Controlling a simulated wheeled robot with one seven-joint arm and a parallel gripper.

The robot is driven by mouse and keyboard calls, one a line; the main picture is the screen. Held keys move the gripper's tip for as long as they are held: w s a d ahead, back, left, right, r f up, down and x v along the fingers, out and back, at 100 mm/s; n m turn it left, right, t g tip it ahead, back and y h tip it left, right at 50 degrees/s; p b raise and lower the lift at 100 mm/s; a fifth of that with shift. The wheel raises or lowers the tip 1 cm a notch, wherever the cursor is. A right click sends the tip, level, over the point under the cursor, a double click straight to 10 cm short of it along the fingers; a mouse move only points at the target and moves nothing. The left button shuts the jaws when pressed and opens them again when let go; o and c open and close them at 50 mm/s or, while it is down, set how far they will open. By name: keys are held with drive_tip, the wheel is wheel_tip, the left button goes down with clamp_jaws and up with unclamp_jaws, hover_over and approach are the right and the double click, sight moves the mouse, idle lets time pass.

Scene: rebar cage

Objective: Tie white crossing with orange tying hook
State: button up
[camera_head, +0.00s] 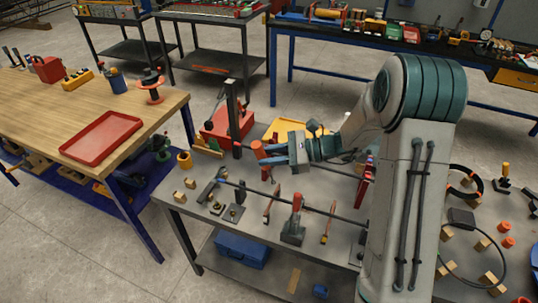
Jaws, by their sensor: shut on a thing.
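My gripper (274,155) reaches in from the right over the grey table. It is shut on a small orange thing (257,148), which looks like the handle of the orange tying hook. The hook's tip cannot be made out. A long dark rebar (322,209) runs across the table, below and to the right of the gripper in the picture. Red and orange tools stand or lean along it. The white crossing cannot be told apart at this size; my arm covers the bar's right end.
A dark upright post (233,115) stands close left of the gripper, by a red box (213,128). A yellow tray (290,129) lies behind. A red-handled tool (294,218) stands at the front. A wooden table with a red tray (101,137) is at left.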

wheel_tip(320, 180, down, 6)
drive_tip(key=b, duration=0.4)
drive_tip(key=shift+a, duration=0.1)
idle(0.4)
